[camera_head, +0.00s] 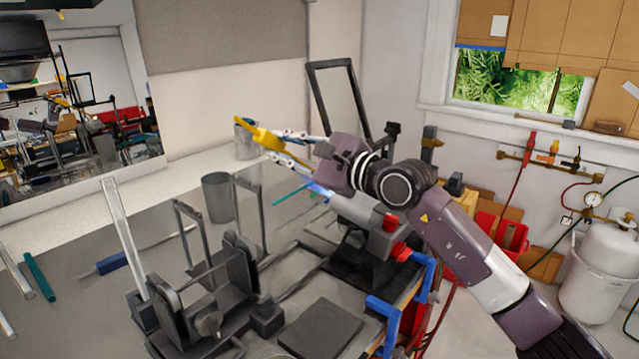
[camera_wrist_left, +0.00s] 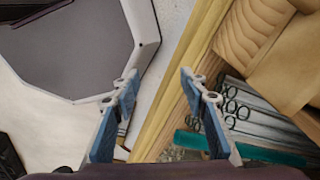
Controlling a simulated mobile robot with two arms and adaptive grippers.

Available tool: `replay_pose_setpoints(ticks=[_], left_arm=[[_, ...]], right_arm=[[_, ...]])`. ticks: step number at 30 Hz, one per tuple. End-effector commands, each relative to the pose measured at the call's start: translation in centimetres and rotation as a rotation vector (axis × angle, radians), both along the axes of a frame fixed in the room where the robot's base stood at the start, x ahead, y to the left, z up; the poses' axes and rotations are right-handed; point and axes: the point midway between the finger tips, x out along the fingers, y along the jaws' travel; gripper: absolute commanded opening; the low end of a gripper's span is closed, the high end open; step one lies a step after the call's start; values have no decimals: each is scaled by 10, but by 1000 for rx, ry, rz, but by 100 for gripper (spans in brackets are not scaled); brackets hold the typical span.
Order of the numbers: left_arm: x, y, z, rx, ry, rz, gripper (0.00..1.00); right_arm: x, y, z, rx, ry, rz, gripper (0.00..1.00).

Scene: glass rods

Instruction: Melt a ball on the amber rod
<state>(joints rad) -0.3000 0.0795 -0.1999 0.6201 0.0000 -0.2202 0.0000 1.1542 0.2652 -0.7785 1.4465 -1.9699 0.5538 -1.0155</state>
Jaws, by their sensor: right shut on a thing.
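The amber rod (camera_head: 258,134) is a yellow-orange piece in the head view, above the back of the bench. I cannot tell whether the rod touches the flame. My left gripper (camera_wrist_left: 158,84) shows only in the left wrist view, with its blue-padded fingers apart and nothing between them.
A black clamp stand (camera_head: 205,300) fills the front of the bench, with a clear upright rod (camera_head: 124,235) beside it. A grey cup (camera_head: 217,198) stands behind. The left wrist view shows glass tubes (camera_wrist_left: 245,112) in a wooden box.

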Motion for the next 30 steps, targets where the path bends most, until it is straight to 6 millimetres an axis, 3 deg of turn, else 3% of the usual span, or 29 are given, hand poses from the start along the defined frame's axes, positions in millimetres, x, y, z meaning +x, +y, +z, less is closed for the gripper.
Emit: replay_pose_setpoints(ticks=[1, 15, 30], left_arm=[[0, 0, 7, 0, 0, 0, 40], [0, 0, 34, 0, 0, 0, 40], [0, 0, 34, 0, 0, 0, 40]], right_arm=[[0, 0, 13, 1, -3, 0, 0], [0, 0, 79, 1, 0, -1, 0], [1, -3, 83, -5, -1, -5, 0]])
